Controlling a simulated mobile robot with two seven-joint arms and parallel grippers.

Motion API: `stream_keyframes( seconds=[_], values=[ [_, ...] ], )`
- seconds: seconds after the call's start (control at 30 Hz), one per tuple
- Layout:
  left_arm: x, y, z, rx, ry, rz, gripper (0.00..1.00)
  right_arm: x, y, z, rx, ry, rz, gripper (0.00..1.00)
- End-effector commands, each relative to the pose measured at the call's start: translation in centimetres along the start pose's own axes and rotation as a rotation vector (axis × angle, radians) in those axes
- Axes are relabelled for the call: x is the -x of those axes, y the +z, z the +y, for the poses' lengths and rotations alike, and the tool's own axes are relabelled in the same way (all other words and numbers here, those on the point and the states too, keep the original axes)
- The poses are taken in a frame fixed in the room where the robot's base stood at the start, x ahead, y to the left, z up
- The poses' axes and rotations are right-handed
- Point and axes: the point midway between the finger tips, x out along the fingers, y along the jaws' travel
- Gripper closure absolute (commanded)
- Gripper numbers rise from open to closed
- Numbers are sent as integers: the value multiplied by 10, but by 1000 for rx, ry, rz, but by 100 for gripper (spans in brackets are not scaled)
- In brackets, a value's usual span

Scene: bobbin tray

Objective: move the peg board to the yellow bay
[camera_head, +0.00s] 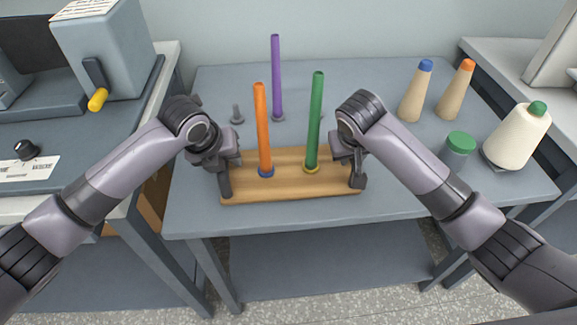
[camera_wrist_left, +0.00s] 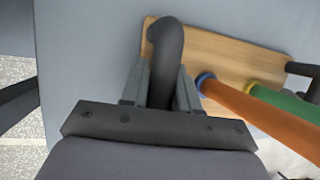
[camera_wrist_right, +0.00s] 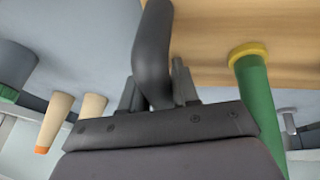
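The peg board (camera_head: 290,188) is a wooden board near the front of the grey table, with a dark handle at each end. An orange peg (camera_head: 263,130) in a blue ring and a green peg (camera_head: 315,120) in a yellow ring stand upright on it. My left gripper (camera_head: 224,178) is shut on the left handle (camera_wrist_left: 167,50). My right gripper (camera_head: 356,170) is shut on the right handle (camera_wrist_right: 152,50). The board looks level; I cannot tell whether it touches the table. I see no yellow bay in any view.
A machine with a yellow-knobbed lever (camera_head: 97,100) stands left.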

Motion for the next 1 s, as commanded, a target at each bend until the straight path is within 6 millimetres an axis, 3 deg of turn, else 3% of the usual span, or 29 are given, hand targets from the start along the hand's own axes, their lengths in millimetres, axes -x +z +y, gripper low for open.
stream_keyframes(
  seconds=[0.47,1.0],
  values=[
    [7,4,-2,1,-2,-4,100,7,-4,1,-1,-1,3,100],
    [44,19,-10,1,-2,-3,100,44,-19,9,-1,-1,3,100]
  ],
)
